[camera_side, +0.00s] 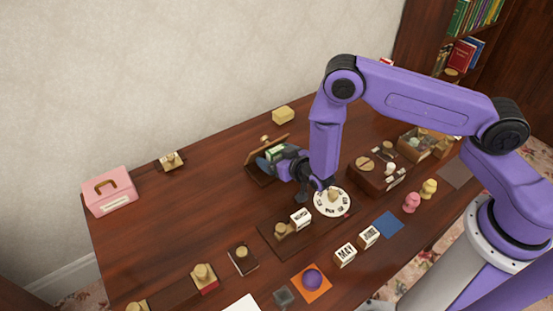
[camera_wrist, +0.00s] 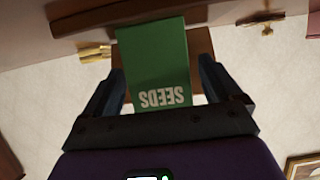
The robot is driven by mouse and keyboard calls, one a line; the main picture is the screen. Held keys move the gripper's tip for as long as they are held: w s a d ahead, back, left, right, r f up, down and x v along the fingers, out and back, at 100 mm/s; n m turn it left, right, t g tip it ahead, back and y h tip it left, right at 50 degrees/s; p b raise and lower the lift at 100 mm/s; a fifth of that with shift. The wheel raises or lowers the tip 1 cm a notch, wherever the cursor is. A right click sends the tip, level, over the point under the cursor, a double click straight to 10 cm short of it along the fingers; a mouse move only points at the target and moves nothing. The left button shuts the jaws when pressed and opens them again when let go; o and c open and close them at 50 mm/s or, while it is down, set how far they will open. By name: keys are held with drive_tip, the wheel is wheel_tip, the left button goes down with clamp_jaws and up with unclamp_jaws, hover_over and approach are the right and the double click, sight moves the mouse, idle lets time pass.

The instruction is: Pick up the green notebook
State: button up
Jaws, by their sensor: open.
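The green notebook (camera_wrist: 155,65) has the word SEEDS in pale letters, upside down in the wrist view. It leans on a wooden stand (camera_wrist: 203,45). In the side view only a small green part of the notebook (camera_side: 275,153) shows at the stand (camera_side: 258,172), beside my gripper (camera_side: 272,160). In the wrist view my gripper (camera_wrist: 161,66) is open, with one dark finger on each side of the notebook. A gap shows at the right finger; whether the left finger touches is unclear.
A white round dial (camera_side: 332,202) and a brown box (camera_side: 375,177) stand close to my wrist. A yellow block (camera_side: 283,115) sits behind the stand, and a pink case (camera_side: 109,191) at the far left.

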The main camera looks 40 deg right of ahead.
drive_tip(key=c, duration=1.1)
drive_tip(key=shift+o, duration=0.2)
